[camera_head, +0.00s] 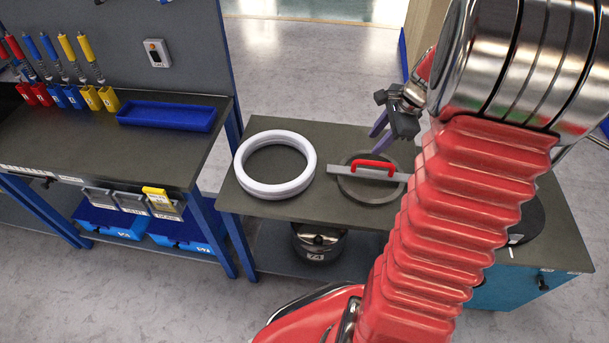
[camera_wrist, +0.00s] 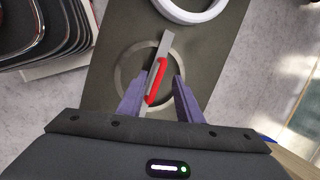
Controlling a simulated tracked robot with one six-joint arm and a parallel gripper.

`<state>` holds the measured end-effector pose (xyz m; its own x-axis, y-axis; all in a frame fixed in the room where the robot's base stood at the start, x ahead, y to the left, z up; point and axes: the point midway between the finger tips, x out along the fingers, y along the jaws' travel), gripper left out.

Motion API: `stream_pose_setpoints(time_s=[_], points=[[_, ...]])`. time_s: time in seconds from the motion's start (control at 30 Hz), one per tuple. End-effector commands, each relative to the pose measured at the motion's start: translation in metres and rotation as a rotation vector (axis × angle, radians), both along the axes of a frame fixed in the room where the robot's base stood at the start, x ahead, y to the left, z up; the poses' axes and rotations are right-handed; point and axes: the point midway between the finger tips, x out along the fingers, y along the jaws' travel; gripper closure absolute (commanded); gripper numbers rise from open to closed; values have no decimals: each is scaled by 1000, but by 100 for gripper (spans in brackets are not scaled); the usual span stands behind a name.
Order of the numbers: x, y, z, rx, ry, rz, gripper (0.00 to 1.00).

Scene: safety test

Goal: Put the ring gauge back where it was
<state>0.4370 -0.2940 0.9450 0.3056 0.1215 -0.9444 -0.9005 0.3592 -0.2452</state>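A flat grey bar with a red handle (camera_head: 374,168) lies across a dark grey round piece (camera_head: 372,190) on the dark table; this bar looks like the gauge. The red handle (camera_wrist: 156,82) also shows in the wrist view, over a grey ring outline (camera_wrist: 122,76). A thick white ring (camera_head: 241,176) lies flat to the left of the bar in the head view; part of it shows at the top of the wrist view (camera_wrist: 190,16). My gripper (camera_head: 381,134) is open and empty, above the table. In the wrist view its purple fingers (camera_wrist: 158,88) appear on either side of the handle, apart from it.
The dark table (camera_head: 325,208) has bare room around the white ring. A black pot (camera_head: 318,245) stands on its lower shelf. A workbench (camera_head: 110,140) with a blue tray (camera_head: 166,116) and several coloured tools stands at left. Dark stacked items (camera_wrist: 45,35) show at left in the wrist view.

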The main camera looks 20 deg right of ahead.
Motion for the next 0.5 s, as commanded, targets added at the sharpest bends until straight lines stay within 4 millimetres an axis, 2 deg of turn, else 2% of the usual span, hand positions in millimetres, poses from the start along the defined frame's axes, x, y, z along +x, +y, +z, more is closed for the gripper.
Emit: stream_pose_setpoints(time_s=[0.03, 0.2, 0.5], points=[[2, 16, 12, -29, -10, 66, 68], [1, 66, 44, -124, -35, 298, 68], [-18, 147, 87, -295, -80, 697, 68]])
